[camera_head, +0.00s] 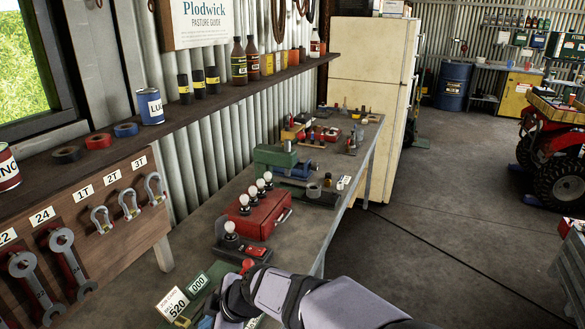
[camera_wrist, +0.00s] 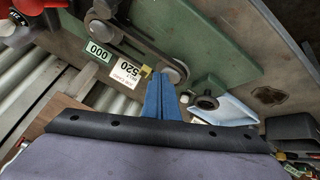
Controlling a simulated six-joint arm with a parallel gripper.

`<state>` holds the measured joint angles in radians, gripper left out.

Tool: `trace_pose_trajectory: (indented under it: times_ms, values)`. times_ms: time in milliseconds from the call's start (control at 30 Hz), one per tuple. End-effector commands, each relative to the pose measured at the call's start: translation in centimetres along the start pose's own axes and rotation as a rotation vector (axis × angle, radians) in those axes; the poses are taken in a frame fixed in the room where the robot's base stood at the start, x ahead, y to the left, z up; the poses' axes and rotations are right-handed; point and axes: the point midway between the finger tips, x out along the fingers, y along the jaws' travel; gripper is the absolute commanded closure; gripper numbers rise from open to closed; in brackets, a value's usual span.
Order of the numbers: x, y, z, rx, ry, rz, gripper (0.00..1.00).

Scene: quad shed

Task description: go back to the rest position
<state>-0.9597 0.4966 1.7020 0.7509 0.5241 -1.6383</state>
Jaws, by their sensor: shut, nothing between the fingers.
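My gripper (camera_wrist: 161,76) shows in the wrist view as two blue fingers pressed together with nothing between them. A white "520" card (camera_wrist: 126,72) and a green "000" label (camera_wrist: 97,51) are just left of the tips. In the head view my grey-purple arm comes in at the bottom and covers much of this spot. The "520" card (camera_head: 173,303) and the "000" label (camera_head: 198,282) show left of the arm there.
A red box with bulbs (camera_head: 262,215) stands on the workbench (camera_head: 195,258) beyond my arm. A tool board with wrenches (camera_head: 130,235) is at left, below a shelf (camera_head: 190,108) of cans and bottles. A pale cloth (camera_wrist: 225,108) lies right of the fingers. Open floor (camera_head: 430,215) is at right.

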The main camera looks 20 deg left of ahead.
Motion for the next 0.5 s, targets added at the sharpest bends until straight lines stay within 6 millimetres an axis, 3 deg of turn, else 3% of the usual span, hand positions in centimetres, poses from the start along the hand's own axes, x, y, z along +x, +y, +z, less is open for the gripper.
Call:
trace_pose_trajectory:
  times_ms: [33, 100, 267, 367, 500]
  values:
    - [-1.9, 0.8, 3.3, 0.102, -0.04, 0.014, 1.0]
    - [-4.2, 1.1, 7.5, 0.249, -0.096, 0.027, 1.0]
    - [-9.7, -0.1, 17.0, 0.605, -0.223, 0.073, 1.0]
    - [-13.3, -2.3, 22.5, 0.839, -0.302, 0.113, 1.0]
    - [-18.1, -6.9, 29.2, 1.179, -0.409, 0.184, 1.0]
